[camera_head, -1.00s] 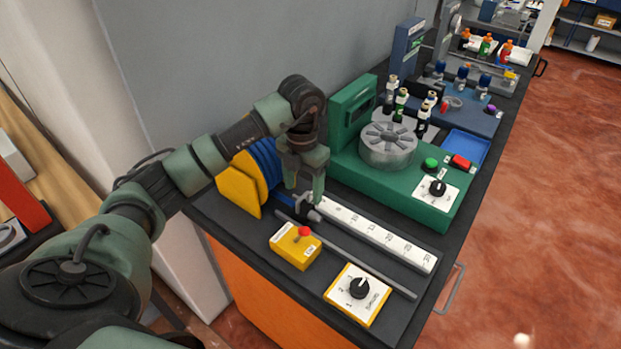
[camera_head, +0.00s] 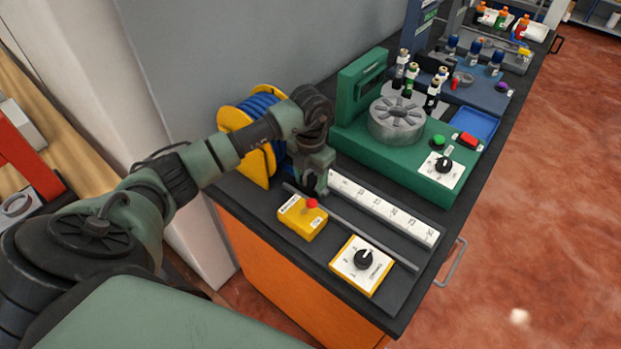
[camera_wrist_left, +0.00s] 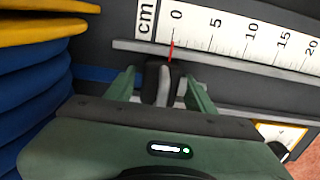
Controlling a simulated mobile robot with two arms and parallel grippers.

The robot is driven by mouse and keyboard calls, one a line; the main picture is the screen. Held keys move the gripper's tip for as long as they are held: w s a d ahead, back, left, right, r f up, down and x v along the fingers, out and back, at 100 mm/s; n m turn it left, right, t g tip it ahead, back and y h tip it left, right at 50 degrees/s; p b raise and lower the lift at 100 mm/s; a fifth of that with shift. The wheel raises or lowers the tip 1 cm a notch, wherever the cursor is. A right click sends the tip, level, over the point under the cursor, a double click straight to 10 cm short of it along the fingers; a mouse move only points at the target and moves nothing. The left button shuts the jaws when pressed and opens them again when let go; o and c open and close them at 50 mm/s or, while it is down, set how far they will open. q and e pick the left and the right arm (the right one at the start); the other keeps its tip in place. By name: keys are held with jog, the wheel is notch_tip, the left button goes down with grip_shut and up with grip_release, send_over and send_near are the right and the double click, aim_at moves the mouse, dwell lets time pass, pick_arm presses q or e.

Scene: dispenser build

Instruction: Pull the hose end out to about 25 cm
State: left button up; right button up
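The hose end is a dark fitting with a grey middle (camera_wrist_left: 163,86) and a red pointer at about 0 on the cm scale (camera_wrist_left: 225,33). A blue hose (camera_wrist_left: 95,74) runs to it from the reel (camera_wrist_left: 35,95) at the left. The reel has yellow flanges (camera_head: 238,146) in the head view. My left gripper (camera_wrist_left: 162,90) is over the hose end, one finger on each side, with small gaps showing; it looks open. In the head view my left gripper (camera_head: 313,188) hides most of the hose end at the scale's near-reel end. My right gripper is not in view.
A grey rail (camera_head: 355,228) runs alongside the white scale (camera_head: 385,209). A yellow box with a red button (camera_head: 302,222) and a knob panel (camera_head: 361,265) stand in front. A green machine (camera_head: 407,160) stands behind. The space along the scale is clear.

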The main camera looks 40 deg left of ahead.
aim_at(396, 244)
pick_arm(q)
grip_shut()
jog(key=shift+s+d+p, duration=0.2)
jog(key=shift+d+p, duration=0.25)
jog(key=shift+d, duration=2.25)
jog(key=shift+s+d, duration=0.15)
jog(key=shift+d, duration=1.4)
jog(key=shift+s+d, duration=0.1)
jog(key=shift+d, duration=1.4)
jog(key=shift+s+d, duration=0.15)
jog(key=shift+d, duration=1.85)
jog(key=shift+s+d, duration=0.15)
jog(key=shift+d, duration=1.85)
jog(key=shift+s+d, duration=0.1)
jog(key=shift+d, duration=1.25)
jog(key=shift+s+d+r+b, duration=0.15)
jog(key=shift+d+b, duration=0.15)
jog(key=shift+d, duration=1.3)
jog(key=shift+o, duration=2)
grip_release()
